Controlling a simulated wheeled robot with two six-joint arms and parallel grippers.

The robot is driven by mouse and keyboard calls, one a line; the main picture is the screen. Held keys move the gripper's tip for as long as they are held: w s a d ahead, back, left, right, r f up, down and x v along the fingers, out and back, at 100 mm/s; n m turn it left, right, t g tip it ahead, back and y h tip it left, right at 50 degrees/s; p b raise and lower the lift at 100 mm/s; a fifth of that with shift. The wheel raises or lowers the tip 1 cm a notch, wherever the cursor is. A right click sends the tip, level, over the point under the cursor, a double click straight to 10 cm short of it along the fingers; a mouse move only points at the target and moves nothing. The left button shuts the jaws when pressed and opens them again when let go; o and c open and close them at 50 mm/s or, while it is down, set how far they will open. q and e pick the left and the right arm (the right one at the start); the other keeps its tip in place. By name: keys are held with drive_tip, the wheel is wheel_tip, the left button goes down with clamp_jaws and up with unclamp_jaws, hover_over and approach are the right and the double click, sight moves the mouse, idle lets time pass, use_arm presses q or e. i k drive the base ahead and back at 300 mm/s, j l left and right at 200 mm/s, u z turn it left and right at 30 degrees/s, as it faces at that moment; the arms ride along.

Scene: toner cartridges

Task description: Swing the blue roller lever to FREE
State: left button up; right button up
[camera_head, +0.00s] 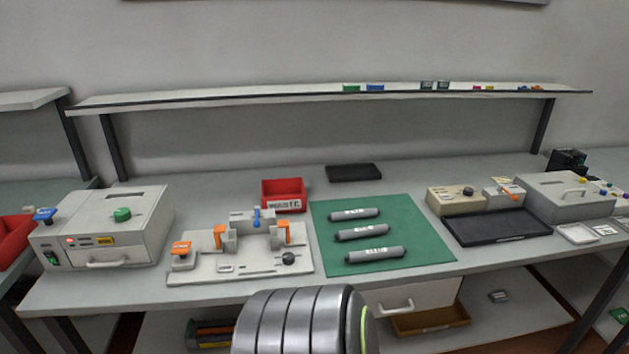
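A small blue lever (257,217) stands roughly upright at the back middle of a pale fixture (205,265) on the bench, left of centre. Any FREE marking beside it is too small to read. The fixture also carries orange clamp-like parts (284,233), an orange knob (181,248) at its left and a black ball knob (289,258) at its front right. Neither of my grippers is in view, and nothing touches the lever.
A green mat (420,235) holds three grey cartridges (362,233). A red WASTE bin (284,195) stands close behind the fixture. A grey machine (105,230) with blue and green knobs stands left. A black tray (497,227) lies right. A shelf (300,96) spans the back.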

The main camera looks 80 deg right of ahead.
sight(257, 224)
drive_tip(key=z, duration=1.85)
drive_tip(key=i+l+z, duration=0.25)
drive_tip(key=l, duration=0.2)
drive_tip(key=i+l+z, duration=0.1)
drive_tip(key=l+z, duration=0.15)
drive_tip(key=l, duration=0.2)
drive_tip(key=i+l+z, duration=0.2)
drive_tip(key=l, duration=0.2)
